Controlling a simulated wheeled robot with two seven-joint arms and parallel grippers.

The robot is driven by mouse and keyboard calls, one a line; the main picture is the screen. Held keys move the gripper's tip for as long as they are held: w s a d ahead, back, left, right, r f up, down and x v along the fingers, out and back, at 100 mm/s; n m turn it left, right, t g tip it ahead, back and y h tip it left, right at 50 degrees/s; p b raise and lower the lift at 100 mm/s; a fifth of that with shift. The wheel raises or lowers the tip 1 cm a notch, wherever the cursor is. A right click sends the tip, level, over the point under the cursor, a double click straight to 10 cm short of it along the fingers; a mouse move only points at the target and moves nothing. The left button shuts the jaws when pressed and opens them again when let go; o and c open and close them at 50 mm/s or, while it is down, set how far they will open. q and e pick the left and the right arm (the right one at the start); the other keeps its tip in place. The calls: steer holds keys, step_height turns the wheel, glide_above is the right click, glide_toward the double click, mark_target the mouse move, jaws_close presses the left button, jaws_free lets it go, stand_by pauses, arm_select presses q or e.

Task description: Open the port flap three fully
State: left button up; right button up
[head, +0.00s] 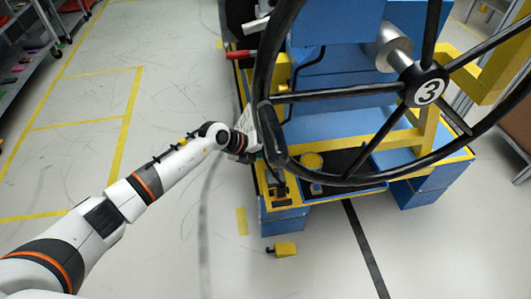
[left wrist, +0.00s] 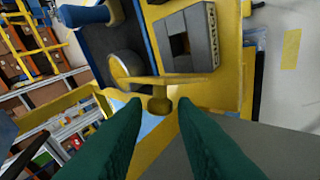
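In the left wrist view a thin yellow flap (left wrist: 185,80) shows nearly edge-on, with a small yellow knob (left wrist: 158,104) on it. It stands out beside a round grey port with a yellow rim (left wrist: 125,66). I see no number on this flap. The green fingers of my left gripper (left wrist: 158,108) are apart, one on each side of the knob, with gaps visible. In the head view my left gripper (head: 250,140) is at the left side of the blue and yellow module (head: 350,105); its fingertips and the flap are hard to make out there. My right gripper is not in view.
A large black steering wheel (head: 275,150) marked "3" overhangs the module. A red-handled lever (head: 240,55) is above my left gripper. A yellow round cap (head: 312,160) shows behind the wheel rim. A yellow piece (head: 285,249) lies on the floor.

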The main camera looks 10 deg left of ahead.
arm_select(q)
jaws_close()
steer(key=shift+w+a+g, duration=0.1)
steer(key=shift+w+g, duration=0.2)
steer(key=shift+w+n, duration=0.1)
steer(key=shift+n, duration=0.2)
steer(key=shift+o, duration=1.3)
jaws_free()
steer(key=shift+o, duration=0.4)
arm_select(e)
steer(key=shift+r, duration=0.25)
